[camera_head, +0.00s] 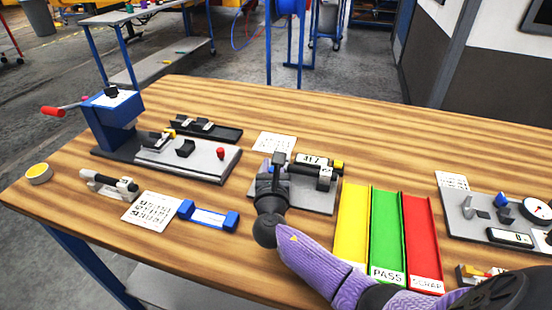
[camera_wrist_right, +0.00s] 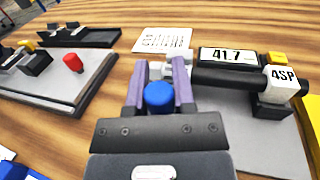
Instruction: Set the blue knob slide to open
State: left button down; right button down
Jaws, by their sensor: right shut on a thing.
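The blue knob (camera_wrist_right: 159,97) shows in the right wrist view between the two purple-grey fingers of my right gripper (camera_wrist_right: 160,85). The gripper is shut on it. In the head view my right gripper (camera_head: 277,160) points away from me at the left part of a grey base plate (camera_head: 315,203), and the arm hides most of the knob and its slide there. The plate carries a digital display (camera_wrist_right: 228,56) and a black cylinder with a white labelled end (camera_wrist_right: 283,80). I cannot read the slide's position. My left gripper is not in view.
Yellow, green and red trays (camera_head: 388,235) stand right of the plate. A grey fixture with a red knob (camera_head: 220,153) stands left. A gauge station (camera_head: 500,218) is at the right. A blue-ended part (camera_head: 208,217) and a printed card (camera_head: 152,211) lie left of my arm.

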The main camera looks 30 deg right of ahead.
jog(key=shift+s+a+f, duration=0.1)
jog(key=shift+s+a, duration=0.05)
jog(key=shift+a, duration=0.05)
jog(key=shift+c, duration=2.3)
grip_release()
jog(key=p+v, duration=0.2)
jog(key=v, duration=0.8)
